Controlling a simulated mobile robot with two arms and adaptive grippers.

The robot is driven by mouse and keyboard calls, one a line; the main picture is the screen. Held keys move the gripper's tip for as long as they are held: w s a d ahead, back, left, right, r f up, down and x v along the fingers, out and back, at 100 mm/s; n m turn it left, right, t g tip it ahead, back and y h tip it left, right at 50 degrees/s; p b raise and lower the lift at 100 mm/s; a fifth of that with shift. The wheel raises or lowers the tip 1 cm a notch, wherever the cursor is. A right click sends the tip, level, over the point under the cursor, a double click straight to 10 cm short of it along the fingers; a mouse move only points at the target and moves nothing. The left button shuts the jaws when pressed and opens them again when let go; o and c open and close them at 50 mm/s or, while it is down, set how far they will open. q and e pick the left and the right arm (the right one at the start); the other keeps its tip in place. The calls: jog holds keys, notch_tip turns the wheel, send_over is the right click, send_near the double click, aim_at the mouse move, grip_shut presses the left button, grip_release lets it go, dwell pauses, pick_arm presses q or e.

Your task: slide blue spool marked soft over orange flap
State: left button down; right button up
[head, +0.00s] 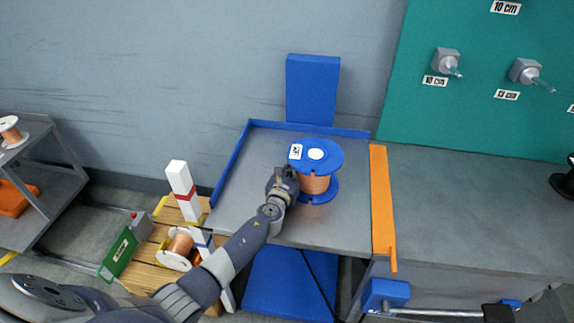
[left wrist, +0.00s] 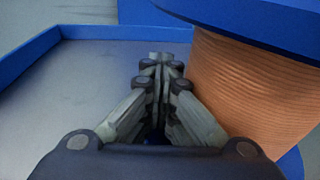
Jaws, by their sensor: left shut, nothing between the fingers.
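The blue spool (head: 327,164) wound with copper stands upright on the grey tray with blue rims (head: 247,165). A white label with small dark marking, not legible to me, is on its top flange. The orange flap (head: 382,205) is a long strip to the right of the spool, between the tray and the grey bench. My left gripper (head: 284,175) is at the spool's left side, shut and empty. In the left wrist view its closed fingers (left wrist: 160,65) point forward, with the spool's copper winding (left wrist: 245,90) close on the right; contact cannot be told. My right gripper is not in view.
The grey bench (head: 470,200) right of the flap is clear near it. A green board (head: 480,80) with pegs stands behind. A wooden pallet (head: 150,275) with another spool and white posts is at lower left. A blue block with a metal bar (head: 430,313) is below the flap.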

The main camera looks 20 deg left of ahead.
aim_at(336, 179)
pick_arm(q)
jog(key=shift+w+d, duration=0.2)
jog(key=shift+d, duration=0.7)
jog(key=shift+w+d, duration=0.2)
jog(key=shift+d, duration=0.65)
jog(key=shift+w+d, duration=0.2)
jog(key=shift+d, duration=0.7)
jog(key=shift+d, duration=0.1)
jog(key=shift+w+d+b, duration=0.15)
jog(key=shift+d+b, duration=0.05)
jog(key=shift+d, duration=0.45)
jog(key=shift+w+d+b, duration=0.15)
jog(key=shift+d+b, duration=0.05)
jog(key=shift+d, duration=0.45)
jog(key=shift+w+d+b, duration=0.25)
jog(key=shift+d, duration=0.75)
jog(key=shift+w+d+b, duration=0.2)
jog(key=shift+d+b, duration=0.05)
jog(key=shift+d, duration=0.7)
jog(key=shift+w+d, duration=0.15)
jog(key=shift+d, duration=0.35)
jog(key=shift+d, duration=0.1)
